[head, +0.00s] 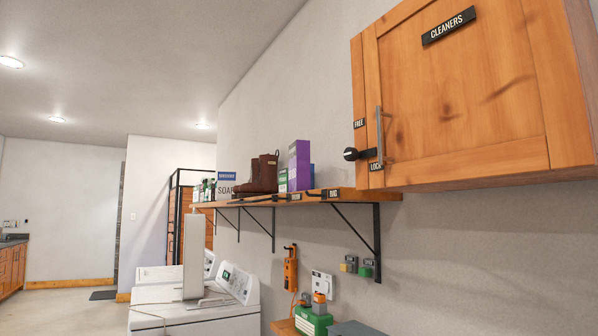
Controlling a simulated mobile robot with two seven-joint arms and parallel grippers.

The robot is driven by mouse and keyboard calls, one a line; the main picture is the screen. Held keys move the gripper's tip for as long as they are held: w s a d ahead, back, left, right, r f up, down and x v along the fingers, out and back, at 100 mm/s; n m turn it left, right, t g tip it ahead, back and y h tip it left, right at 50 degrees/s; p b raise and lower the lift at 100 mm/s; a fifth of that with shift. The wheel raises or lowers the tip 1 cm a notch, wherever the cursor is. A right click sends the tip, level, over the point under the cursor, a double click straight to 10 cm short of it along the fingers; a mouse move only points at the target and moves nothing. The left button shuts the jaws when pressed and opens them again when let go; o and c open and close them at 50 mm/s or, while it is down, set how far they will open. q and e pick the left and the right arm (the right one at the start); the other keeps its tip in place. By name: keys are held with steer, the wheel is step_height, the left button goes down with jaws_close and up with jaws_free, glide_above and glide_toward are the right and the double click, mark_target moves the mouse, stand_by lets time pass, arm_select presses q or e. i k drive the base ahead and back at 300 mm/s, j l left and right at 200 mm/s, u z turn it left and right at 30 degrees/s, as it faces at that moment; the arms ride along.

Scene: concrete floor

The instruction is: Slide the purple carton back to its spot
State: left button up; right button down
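The purple carton (299,166) stands upright on the wooden wall shelf (362,194), right of a pair of brown boots. Its lower part is purple and a paler band shows near its top. A blue item (312,177) shows just behind its right side, and a small green and white box (283,181) stands to its left. Small dark labels are on the shelf's front edge, one reading "BIG" (333,193). Neither of my grippers is in the head view.
Brown boots (262,175) and a soap box (226,186) share the shelf. A wooden "CLEANERS" cabinet (460,95) with a latch (361,154) hangs at the right. White washers (190,310) stand below left. A green case (313,320) sits below the shelf. Open floor lies at the left.

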mark_target(299, 179)
steer(key=z, duration=0.4)
steer(key=i+j+z, duration=0.35)
steer(key=j, duration=0.3)
steer(key=i+j+z, duration=0.15)
steer(key=j, duration=0.25)
steer(key=i+j+z, duration=0.15)
steer(key=j, duration=0.2)
steer(key=j+z, duration=0.2)
steer(key=j, duration=0.2)
steer(key=i, duration=0.05)
